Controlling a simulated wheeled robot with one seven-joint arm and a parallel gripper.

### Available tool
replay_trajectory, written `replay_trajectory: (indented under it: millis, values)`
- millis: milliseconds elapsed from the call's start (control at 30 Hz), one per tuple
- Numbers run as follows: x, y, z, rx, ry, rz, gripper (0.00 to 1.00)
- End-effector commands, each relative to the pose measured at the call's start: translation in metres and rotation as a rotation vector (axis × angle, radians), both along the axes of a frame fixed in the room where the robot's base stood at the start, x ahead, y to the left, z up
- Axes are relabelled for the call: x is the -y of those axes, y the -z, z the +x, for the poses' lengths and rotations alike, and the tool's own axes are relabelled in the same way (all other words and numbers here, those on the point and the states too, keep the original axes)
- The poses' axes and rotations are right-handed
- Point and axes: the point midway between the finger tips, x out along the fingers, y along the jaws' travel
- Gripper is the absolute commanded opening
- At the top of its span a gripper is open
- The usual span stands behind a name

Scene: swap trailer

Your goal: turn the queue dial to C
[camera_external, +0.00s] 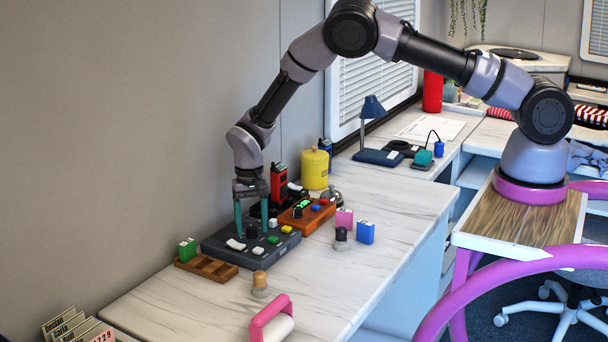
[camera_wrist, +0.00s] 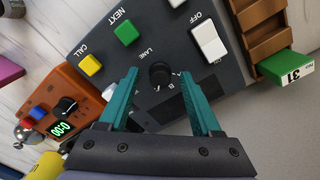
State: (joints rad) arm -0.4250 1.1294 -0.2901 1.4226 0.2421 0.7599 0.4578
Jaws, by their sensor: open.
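The queue dial is a black round knob (camera_wrist: 161,75) marked LANE on a dark grey control panel (camera_wrist: 222,57). The letters A and B show beside it; I cannot make out a C or read the pointer clearly. My gripper (camera_wrist: 160,71) is open, with one teal fingertip on each side of the knob; I cannot tell whether they touch it. In the external view my gripper (camera_external: 252,230) points down over the panel (camera_external: 222,247), with the knob (camera_external: 252,231) between its fingers.
The panel also has a yellow CALL button (camera_wrist: 90,65), a green NEXT button (camera_wrist: 126,33) and a white OFF rocker (camera_wrist: 209,42). An orange box (camera_external: 308,222) with its own knob stands close by. A wooden tray (camera_external: 207,267) and a stamp (camera_external: 260,284) are near the panel.

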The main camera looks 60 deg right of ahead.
Motion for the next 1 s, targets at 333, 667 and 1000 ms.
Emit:
replay_trajectory:
  millis: [333, 667, 1000]
  values:
    - [0.0, -0.05, 0.002, 0.005, 0.0, 0.001, 0.65]
    - [-0.001, -0.102, 0.0, 0.001, 0.0, 0.001, 0.65]
    - [0.0, -0.108, 0.0, 0.0, 0.0, 0.0, 0.65]
